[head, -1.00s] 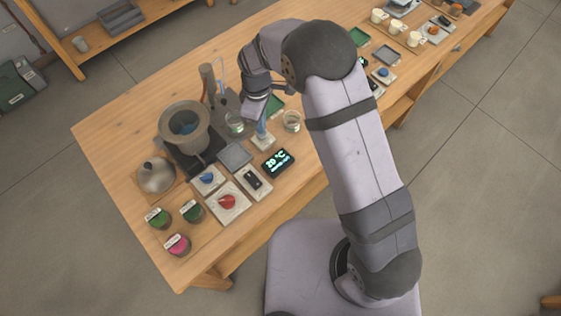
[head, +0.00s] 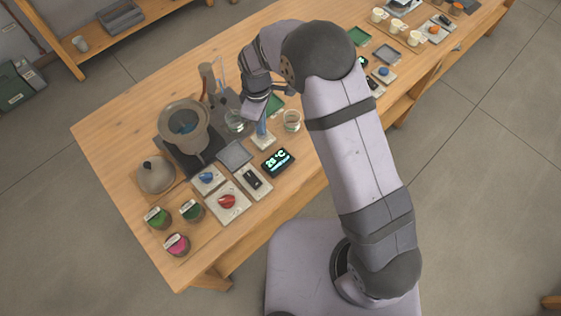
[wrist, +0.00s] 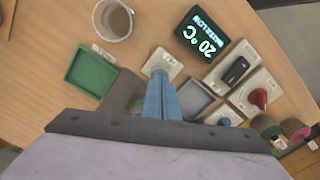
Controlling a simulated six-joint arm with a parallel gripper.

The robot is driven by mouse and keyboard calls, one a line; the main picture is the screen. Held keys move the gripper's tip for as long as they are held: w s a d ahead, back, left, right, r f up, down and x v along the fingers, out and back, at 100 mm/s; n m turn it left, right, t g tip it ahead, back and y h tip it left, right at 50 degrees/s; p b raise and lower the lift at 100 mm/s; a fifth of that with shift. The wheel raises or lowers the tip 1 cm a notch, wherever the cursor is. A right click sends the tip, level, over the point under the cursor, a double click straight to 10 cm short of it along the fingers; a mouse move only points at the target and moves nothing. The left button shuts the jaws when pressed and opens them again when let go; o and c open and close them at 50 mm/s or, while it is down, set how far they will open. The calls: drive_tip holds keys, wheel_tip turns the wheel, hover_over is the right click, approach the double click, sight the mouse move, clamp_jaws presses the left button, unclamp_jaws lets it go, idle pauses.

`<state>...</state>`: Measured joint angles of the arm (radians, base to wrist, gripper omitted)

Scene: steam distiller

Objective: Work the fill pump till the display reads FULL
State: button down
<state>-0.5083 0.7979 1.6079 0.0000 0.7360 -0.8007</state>
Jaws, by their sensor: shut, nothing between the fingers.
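The black display (head: 278,162) stands in front of the pump. In the wrist view the display (wrist: 201,35) shows upside down and reads 20 °C with WATER LOW.
A green tray (wrist: 91,72) lies beside the pump. Grey pad (head: 234,154), black switch (head: 251,179), blue knob (head: 207,177) and red knob (head: 227,201) lie front left. The still (head: 184,123) stands further left.

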drive_tip(key=shift+f+b, duration=0.3)
drive_tip(key=shift+f, duration=0.55)
drive_tip(key=shift+r, duration=0.1)
idle(0.3)
drive_tip(key=shift+r+p, duration=1.65)
drive_tip(key=shift+r, duration=0.5)
